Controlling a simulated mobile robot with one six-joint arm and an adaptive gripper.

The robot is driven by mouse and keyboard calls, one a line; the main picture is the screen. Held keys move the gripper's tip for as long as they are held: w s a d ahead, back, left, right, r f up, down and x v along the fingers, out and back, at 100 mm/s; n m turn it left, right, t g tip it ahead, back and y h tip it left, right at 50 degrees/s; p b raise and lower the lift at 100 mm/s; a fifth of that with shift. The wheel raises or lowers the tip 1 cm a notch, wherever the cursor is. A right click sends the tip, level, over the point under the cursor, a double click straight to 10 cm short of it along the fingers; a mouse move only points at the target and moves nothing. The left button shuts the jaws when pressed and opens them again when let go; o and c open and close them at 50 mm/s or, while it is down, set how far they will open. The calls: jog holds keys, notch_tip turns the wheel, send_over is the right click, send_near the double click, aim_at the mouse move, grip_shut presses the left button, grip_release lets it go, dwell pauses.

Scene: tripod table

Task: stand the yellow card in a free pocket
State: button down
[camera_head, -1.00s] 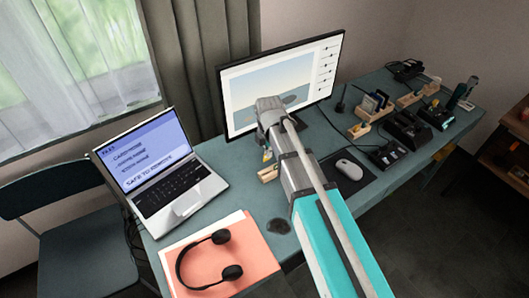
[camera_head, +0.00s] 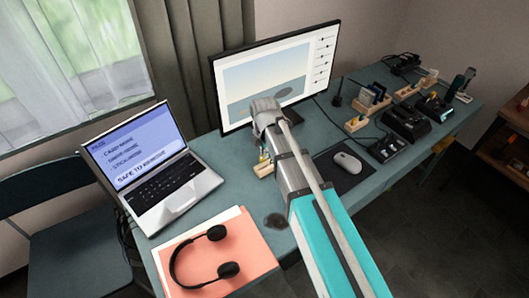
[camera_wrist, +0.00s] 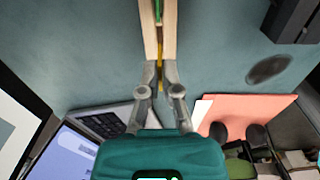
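The yellow card (camera_wrist: 160,76) shows edge-on as a thin strip between my fingertips in the wrist view. My gripper (camera_wrist: 161,72) looks shut on it. A wooden holder (camera_wrist: 148,32) with two pale rails lies just beyond the fingertips, and the card's strip lines up with the slot between them. A green card (camera_wrist: 158,10) stands farther along that slot. In the head view the same holder (camera_head: 263,171) is on the desk below my gripper, in front of the monitor, partly hidden by my arm. How deep the yellow card sits, or whether it touches the holder, I cannot tell.
A laptop (camera_head: 155,165) stands left of the holder, and the monitor (camera_head: 275,80) stands close behind. Headphones (camera_head: 205,262) lie on a salmon folder (camera_head: 249,255). A mouse (camera_head: 347,162) is to the right. Another wooden holder (camera_head: 357,124) and black devices (camera_head: 405,122) stand farther right.

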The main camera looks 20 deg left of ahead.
jog(key=shift+f+b, duration=0.75)
jog(key=shift+f, duration=0.2)
jog(key=shift+f+b, duration=1.5)
dwell(1.5)
jog(key=c, duration=0.7)
grip_release()
jog(key=shift+r, duration=0.1)
notch_tip(320, 180, up, 9)
jog(key=p, duration=0.8)
jog(key=shift+f+p, duration=0.2)
jog(key=shift+p, duration=0.2)
dwell(0.3)
